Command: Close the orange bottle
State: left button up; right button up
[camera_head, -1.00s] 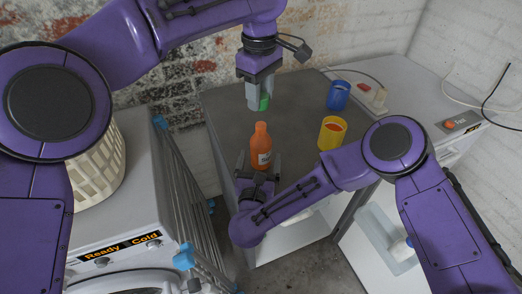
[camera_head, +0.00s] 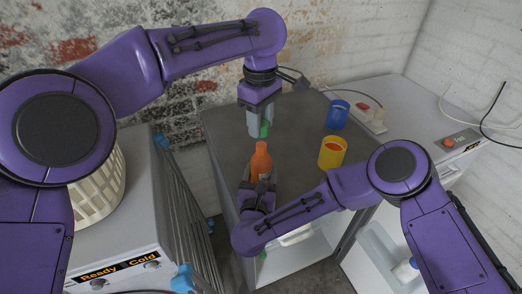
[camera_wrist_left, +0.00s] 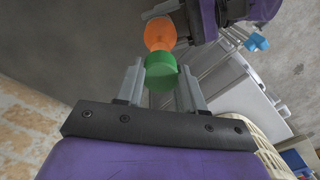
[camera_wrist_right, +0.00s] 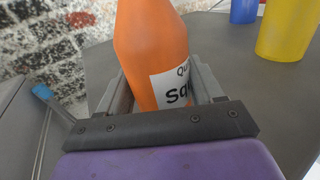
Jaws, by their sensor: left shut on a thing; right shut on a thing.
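The orange bottle (camera_head: 261,161) stands upright near the front edge of the dark countertop, with a white label seen in the right wrist view (camera_wrist_right: 150,50). My right gripper (camera_head: 260,182) is shut on its body from the front. My left gripper (camera_head: 260,128) points down above the bottle and is shut on a green cap (camera_head: 265,131). In the left wrist view the cap (camera_wrist_left: 160,72) sits between the fingers, with the bottle's neck (camera_wrist_left: 160,34) just beyond it. The cap is close above the bottle's mouth; I cannot tell whether they touch.
A yellow cup (camera_head: 332,153) and a blue cup (camera_head: 338,115) stand on the countertop (camera_head: 225,150) to the right. A folded drying rack (camera_head: 185,190) and a washer with a white basket (camera_head: 105,190) stand left.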

aim_at(261, 144)
pick_arm(q)
jog(key=shift+f, duration=1.6)
jog(key=shift+f, duration=0.85)
jog(key=shift+f, duration=0.6)
pick_arm(e)
grip_shut()
pick_arm(q)
jog(key=m, duration=0.3)
jog(key=shift+m, duration=0.4)
jog(key=m, duration=0.7)
jog(key=shift+d, duration=0.1)
jog(key=o, duration=1)
